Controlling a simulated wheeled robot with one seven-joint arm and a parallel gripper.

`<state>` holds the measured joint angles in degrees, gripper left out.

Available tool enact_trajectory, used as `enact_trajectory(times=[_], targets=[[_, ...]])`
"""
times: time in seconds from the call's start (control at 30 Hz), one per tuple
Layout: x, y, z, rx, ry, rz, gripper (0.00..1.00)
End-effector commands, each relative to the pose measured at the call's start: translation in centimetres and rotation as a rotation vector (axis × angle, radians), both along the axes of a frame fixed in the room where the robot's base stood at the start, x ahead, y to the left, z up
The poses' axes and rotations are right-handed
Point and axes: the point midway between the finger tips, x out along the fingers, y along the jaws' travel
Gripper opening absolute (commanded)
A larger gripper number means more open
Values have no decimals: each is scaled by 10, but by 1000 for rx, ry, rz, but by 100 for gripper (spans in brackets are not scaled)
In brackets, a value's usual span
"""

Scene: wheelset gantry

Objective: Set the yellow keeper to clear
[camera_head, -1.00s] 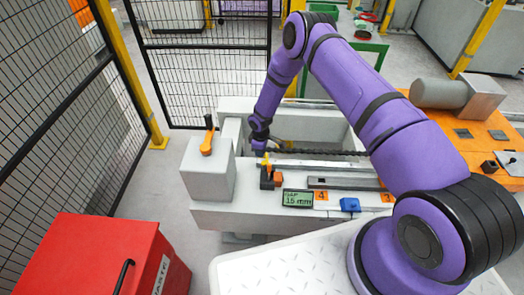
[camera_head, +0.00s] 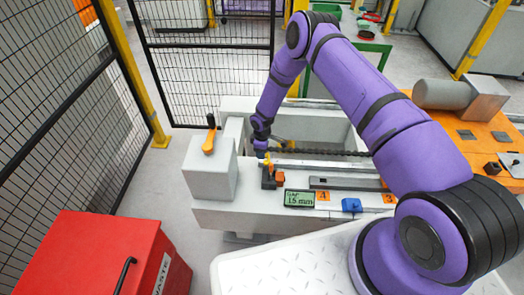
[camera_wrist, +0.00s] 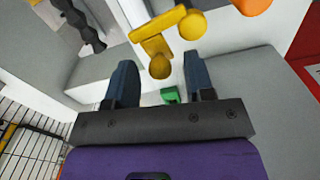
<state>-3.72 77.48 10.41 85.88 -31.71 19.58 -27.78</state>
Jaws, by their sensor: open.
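The yellow keeper (camera_wrist: 155,42) shows in the wrist view as a yellow bar with rounded knobs, just beyond my fingertips. One knob lies roughly in line with the gap between the fingers. In the head view a small yellow piece (camera_head: 267,158) stands on a dark block, right below the end of my arm. My gripper (camera_wrist: 158,75) is open, with two dark blue fingers apart and nothing between them. I cannot tell whether a finger touches the keeper. In the head view my gripper (camera_head: 261,150) is small and its fingers are hard to make out.
An orange handle (camera_head: 209,142) stands on the grey block at left. A display (camera_head: 299,199) reading 15 mm and a blue part (camera_head: 351,205) sit along the bench front. A dark ribbed rod (camera_head: 325,152) runs behind. A red waste bin (camera_head: 100,255) stands at front left.

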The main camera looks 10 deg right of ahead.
Motion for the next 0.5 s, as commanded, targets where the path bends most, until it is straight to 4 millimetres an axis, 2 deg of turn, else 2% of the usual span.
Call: enact_trajectory(times=[0.13, 0.27, 0.5], targets=[[1, 0, 5, 0, -1, 0, 49], [1, 0, 21, 0, -1, -1, 49], [1, 0, 66, 0, -2, 0, 49]])
